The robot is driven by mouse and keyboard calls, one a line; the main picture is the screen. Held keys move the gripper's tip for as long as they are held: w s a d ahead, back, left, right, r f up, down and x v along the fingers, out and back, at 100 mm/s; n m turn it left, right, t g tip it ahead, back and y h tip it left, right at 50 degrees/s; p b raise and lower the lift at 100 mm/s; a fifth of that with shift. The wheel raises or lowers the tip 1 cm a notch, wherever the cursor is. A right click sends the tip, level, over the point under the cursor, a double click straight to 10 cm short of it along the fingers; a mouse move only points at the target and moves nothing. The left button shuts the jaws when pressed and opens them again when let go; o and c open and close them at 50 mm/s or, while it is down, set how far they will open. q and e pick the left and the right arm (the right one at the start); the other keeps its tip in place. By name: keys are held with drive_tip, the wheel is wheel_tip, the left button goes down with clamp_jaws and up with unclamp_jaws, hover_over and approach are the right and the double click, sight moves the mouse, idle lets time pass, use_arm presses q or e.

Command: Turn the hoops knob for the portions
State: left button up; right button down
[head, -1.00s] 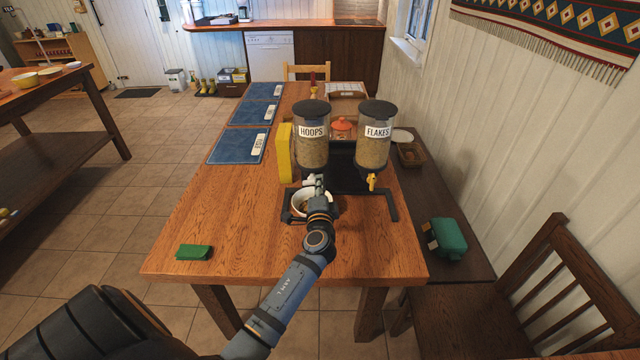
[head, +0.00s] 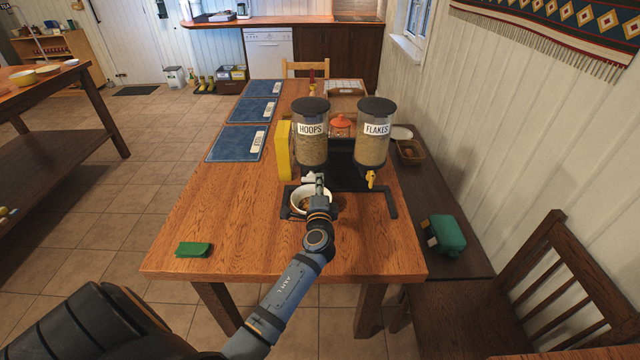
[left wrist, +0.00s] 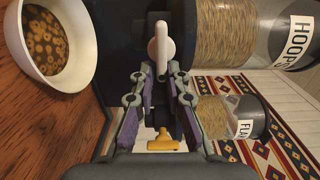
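The hoops dispenser (head: 311,150) stands on the wooden table, a clear cylinder with a black lid and a label. Its pale knob (head: 308,177) is at the lower front, and it also shows in the left wrist view (left wrist: 161,42). A white bowl (head: 300,192) sits below with brown hoops in it, seen clearly in the left wrist view (left wrist: 62,45). My left gripper (head: 320,182) is at the knob. In the wrist view its fingers lean inward, with the knob between or just beyond their tips; firm contact cannot be made out. My right gripper is out of view.
The flakes dispenser (head: 373,145) with its yellow knob (head: 371,179) stands to the right on the black stand (head: 393,208). A yellow box (head: 284,152) stands close on the left. A green cloth (head: 193,249) lies at the front left.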

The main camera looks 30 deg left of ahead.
use_arm(q)
drive_tip(key=o, duration=0.3)
drive_tip(key=shift+a, duration=0.1)
drive_tip(key=shift+s, duration=0.1)
drive_tip(key=v, duration=0.7)
drive_tip(key=shift+s, duration=0.2)
